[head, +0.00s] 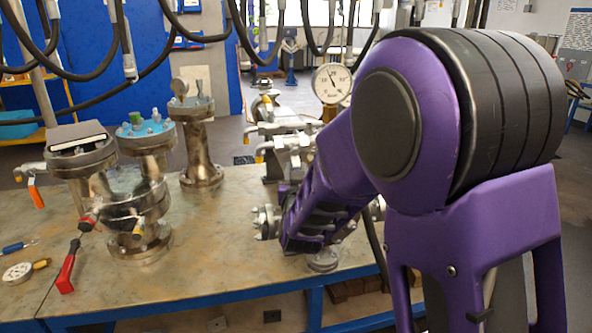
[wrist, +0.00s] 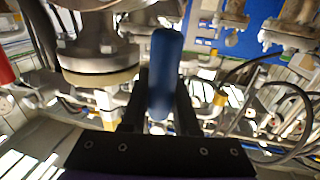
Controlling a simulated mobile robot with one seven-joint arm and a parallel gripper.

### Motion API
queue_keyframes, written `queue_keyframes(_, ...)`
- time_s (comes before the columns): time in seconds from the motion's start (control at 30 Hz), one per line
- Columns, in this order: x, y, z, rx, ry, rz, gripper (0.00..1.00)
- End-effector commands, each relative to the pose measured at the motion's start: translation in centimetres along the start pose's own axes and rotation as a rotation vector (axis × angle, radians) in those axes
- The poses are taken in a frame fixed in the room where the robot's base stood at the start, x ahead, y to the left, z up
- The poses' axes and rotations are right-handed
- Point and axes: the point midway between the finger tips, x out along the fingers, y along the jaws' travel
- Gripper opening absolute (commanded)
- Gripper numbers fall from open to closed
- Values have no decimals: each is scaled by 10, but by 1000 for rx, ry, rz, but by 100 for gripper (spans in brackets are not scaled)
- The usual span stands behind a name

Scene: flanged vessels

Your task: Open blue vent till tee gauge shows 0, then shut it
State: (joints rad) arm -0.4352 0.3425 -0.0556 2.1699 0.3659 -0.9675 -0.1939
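A blue handle (wrist: 165,70), which looks like the blue vent's lever, stands between the two dark fingers of my gripper (wrist: 162,95) in the wrist view. The fingers lie close along both sides of it and look shut on it. In the head view my purple arm hides my gripper and the blue handle. The round white dial gauge (head: 332,84) stands on top of the pipework behind my arm. Its dark needle points up and slightly left; the figures are too small to read surely. The tee under it is mostly hidden by my arm.
Several flanged metal vessels, one with a blue top (head: 145,127), stand on the workbench (head: 205,235). A red-handled tool (head: 67,272), a small loose gauge (head: 18,273) and a blue-handled tool (head: 14,248) lie at the left. Black hoses (head: 125,50) hang above. The bench's front middle is clear.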

Motion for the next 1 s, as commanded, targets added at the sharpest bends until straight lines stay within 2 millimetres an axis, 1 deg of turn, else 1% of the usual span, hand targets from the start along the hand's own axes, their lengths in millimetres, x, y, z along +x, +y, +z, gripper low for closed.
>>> queue_keyframes(0.03,0,0,0,0,0,0,7)
queue_keyframes(0.07,0,0,0,0,0,0,2)
queue_keyframes(0.1,0,0,0,0,0,0,0)
queue_keyframes(1.0,0,0,-1,0,2,0,0)
